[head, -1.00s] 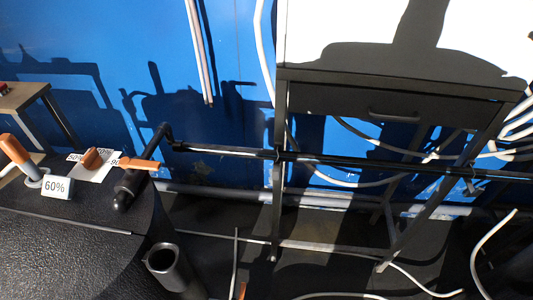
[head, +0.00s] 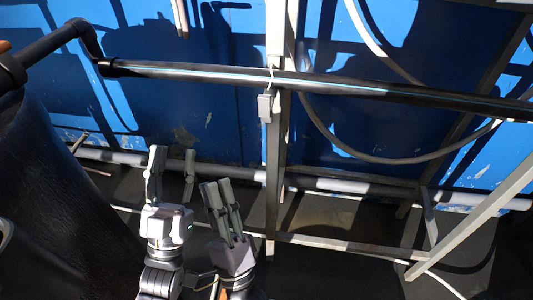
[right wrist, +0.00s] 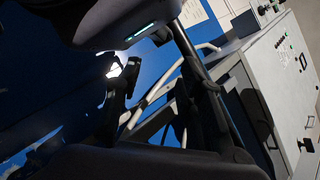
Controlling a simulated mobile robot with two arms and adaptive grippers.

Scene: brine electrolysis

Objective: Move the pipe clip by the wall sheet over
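A small grey clip-like piece (head: 265,107) hangs just under the dark pipe (head: 190,71) in the head view, beside an upright frame leg. A thin pale loop shows around the pipe above it. I cannot tell for sure that this is the pipe clip. My left gripper (head: 172,160) is below and left of it, fingers up, spread and empty. My right gripper (head: 217,183) is closer to it, also below and apart from it. Its fingers overlap from this angle, so its opening is unclear. No wall sheet shows in the head view; a pale sheet-like patch (right wrist: 194,12) shows in the right wrist view.
The frame leg (head: 274,180) and a slanted brace (head: 480,205) stand at the pipe. A pale hose (head: 370,157) loops at the right. A lower pipe (head: 340,184) runs along the blue wall. A grey cabinet (right wrist: 278,85) stands right in the right wrist view.

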